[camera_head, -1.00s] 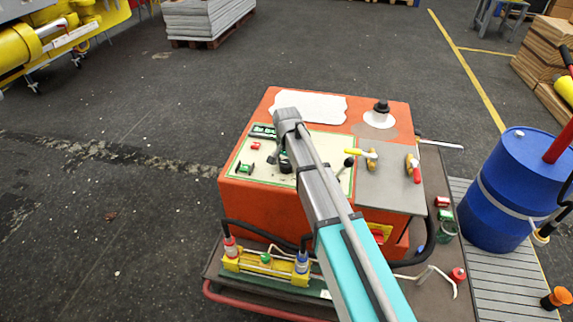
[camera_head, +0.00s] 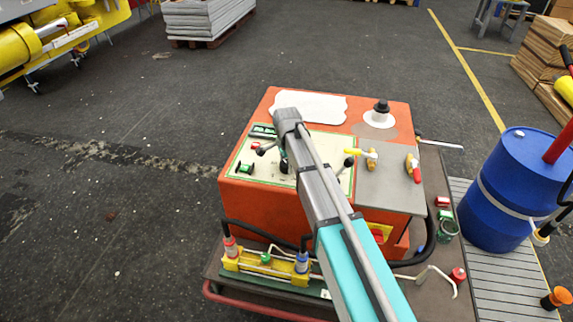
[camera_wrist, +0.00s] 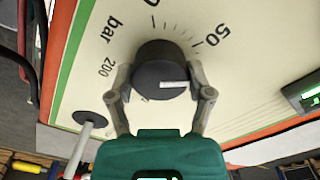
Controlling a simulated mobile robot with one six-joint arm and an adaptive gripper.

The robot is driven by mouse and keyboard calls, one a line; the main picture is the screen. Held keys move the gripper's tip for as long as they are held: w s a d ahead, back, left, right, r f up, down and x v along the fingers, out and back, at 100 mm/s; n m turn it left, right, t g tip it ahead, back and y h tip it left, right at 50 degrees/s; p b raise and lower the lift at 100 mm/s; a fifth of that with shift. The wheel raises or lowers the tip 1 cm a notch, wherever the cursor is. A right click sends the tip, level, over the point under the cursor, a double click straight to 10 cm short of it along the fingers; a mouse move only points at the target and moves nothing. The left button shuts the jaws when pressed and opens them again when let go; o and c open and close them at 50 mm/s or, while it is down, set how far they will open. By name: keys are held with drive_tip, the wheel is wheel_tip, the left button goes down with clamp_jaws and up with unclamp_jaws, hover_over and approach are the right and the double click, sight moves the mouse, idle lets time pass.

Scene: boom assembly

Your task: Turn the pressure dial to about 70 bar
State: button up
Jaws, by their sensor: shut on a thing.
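The pressure dial (camera_wrist: 160,66) is a round black knob with a white mark on a cream panel, seen in the wrist view. The white mark lies toward the knob's lower right. Printed around it are "50" at upper right, "200" at left and the word "bar". Part of the scale is hidden by the knob and fingers, so I cannot tell the exact reading. My gripper (camera_wrist: 160,78) is shut on the dial, one finger on each side. In the head view, my arm covers most of the dial.
The panel sits on an orange cabinet (camera_head: 286,201). A dark knob on a pale stem (camera_wrist: 88,121) stands close to my left finger.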

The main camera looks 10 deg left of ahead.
drive_tip(key=o, duration=1.1)
drive_tip(key=shift+n, duration=0.4)
